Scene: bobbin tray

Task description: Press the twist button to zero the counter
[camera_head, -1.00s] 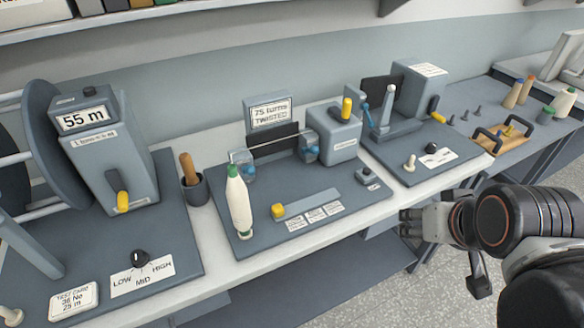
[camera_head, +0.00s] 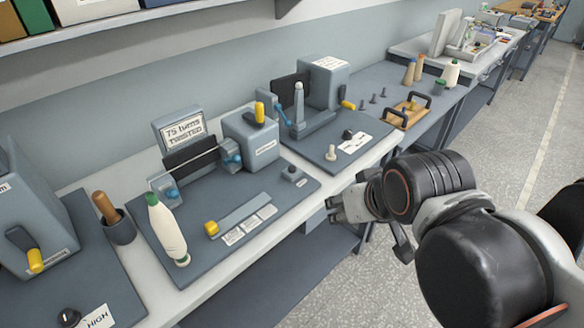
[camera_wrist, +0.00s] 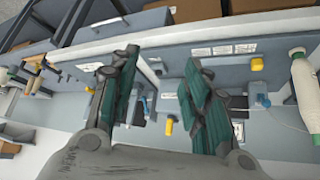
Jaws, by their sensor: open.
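The twist tester stands on a dark grey base (camera_head: 196,262) on the bench. Its counter display (camera_head: 185,133) reads 75 turns twisted. A small grey box with a dark button (camera_head: 292,174) sits near the base's right end; this looks like the twist button. My gripper (camera_head: 335,207) is in front of the bench edge, to the right of and nearer than the button, apart from it. In the wrist view my gripper (camera_wrist: 160,85) has its two fingers spread with nothing held.
A white bobbin with a green top (camera_head: 167,230) and a yellow knob (camera_head: 211,228) are on the tester base. A dark cup (camera_head: 119,228) stands left. Another device (camera_head: 323,84) and a wooden tray (camera_head: 409,113) are to the right. The floor in front is clear.

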